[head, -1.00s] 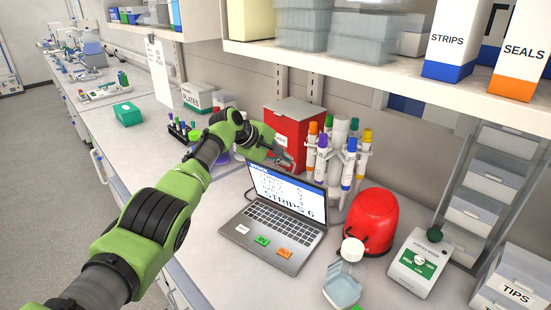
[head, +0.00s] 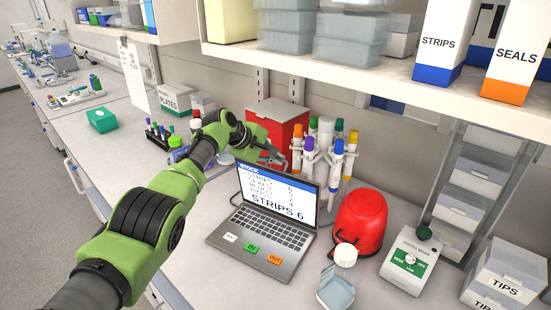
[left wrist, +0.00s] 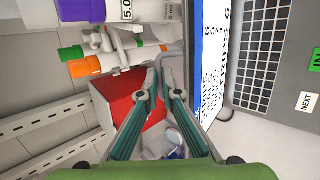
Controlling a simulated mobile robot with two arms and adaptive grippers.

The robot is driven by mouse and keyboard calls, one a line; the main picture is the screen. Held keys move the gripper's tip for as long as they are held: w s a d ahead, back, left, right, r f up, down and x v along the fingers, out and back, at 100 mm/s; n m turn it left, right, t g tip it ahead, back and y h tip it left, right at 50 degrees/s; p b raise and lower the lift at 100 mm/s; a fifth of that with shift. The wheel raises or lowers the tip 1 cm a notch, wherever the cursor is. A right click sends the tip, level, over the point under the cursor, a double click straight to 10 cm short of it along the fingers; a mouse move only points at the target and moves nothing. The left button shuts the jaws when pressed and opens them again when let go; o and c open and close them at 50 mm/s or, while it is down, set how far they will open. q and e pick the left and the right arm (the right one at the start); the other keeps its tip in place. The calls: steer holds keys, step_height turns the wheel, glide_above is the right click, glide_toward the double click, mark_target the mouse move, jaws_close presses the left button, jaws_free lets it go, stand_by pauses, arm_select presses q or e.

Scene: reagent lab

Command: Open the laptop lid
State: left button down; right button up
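The grey laptop (head: 262,240) stands on the bench with its lid (head: 279,196) raised and tilted back. Its lit screen reads STOCK and STRIPS 6. My left gripper (head: 275,158) is just above and behind the lid's top edge, in front of the red box, and holds nothing. In the left wrist view my left gripper's fingers (left wrist: 161,80) show a narrow gap, with the lit laptop screen (left wrist: 211,55) close on their right side. I cannot tell whether a finger touches the lid. My right gripper is not in view.
A red box (head: 278,120) and a rack of pipettes (head: 322,150) stand behind the laptop. A red rounded device (head: 361,222), a clear bottle (head: 337,287) and a vortex mixer (head: 409,260) are to its right. A shelf (head: 390,75) overhangs the back.

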arm_select(q)
steer(key=shift+w+r, duration=0.2)
steer(key=shift+r, duration=0.2)
steer(key=c, duration=2.3)
jaws_free()
steer(key=shift+a, duration=0.1)
steer(key=shift+o, duration=0.3)
steer(key=shift+s, duration=0.2)
steer(key=shift+f, duration=0.15)
steer(key=v, duration=1.2)
steer(key=shift+s+a, duration=0.1)
steer(key=shift+a, duration=0.05)
